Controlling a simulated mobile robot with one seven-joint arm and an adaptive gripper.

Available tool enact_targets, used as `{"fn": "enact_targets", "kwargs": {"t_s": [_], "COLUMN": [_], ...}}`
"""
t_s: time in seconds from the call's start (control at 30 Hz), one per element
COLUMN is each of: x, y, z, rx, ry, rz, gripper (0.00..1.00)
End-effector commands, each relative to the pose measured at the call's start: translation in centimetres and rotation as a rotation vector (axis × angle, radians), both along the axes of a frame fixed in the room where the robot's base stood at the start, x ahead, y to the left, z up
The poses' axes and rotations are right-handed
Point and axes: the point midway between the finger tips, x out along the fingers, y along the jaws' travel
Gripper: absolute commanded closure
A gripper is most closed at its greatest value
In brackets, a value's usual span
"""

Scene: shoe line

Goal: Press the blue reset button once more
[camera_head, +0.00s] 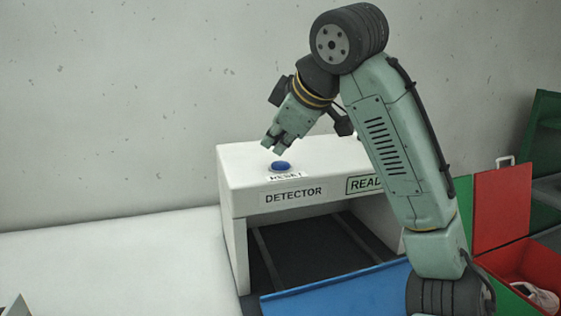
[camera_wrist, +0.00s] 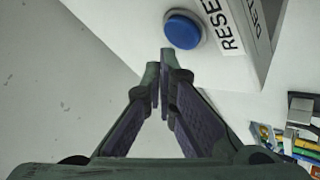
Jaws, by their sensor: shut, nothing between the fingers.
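The blue reset button (camera_head: 281,166) is a round dome on top of the white detector box (camera_head: 235,165), just behind its RESET label. It also shows in the wrist view (camera_wrist: 183,31), just ahead of the fingertips and a little to the right. My gripper (camera_head: 272,146) is above the button and slightly to its left in the head view, pointing down, with a small visible gap between. In the wrist view my gripper (camera_wrist: 160,60) has its fingertips together with nothing between them.
The box front carries a DETECTOR label (camera_head: 293,194) and a partly hidden READY sign (camera_head: 365,185). A dark belt (camera_head: 320,250) runs under the box. A blue panel (camera_head: 340,293) and a red bin (camera_head: 515,262) holding a shoe (camera_head: 540,298) stand at right. A bare wall is behind.

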Motion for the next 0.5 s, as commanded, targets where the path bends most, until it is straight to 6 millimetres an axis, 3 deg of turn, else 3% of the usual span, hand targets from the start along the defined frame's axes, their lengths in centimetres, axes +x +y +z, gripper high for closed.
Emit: {"fn": "enact_targets", "kwargs": {"t_s": [0.5], "x": [0.0], "y": [0.0], "z": [5.0], "rx": [0.001], "ry": [0.0], "rz": [0.001], "gripper": [1.0]}}
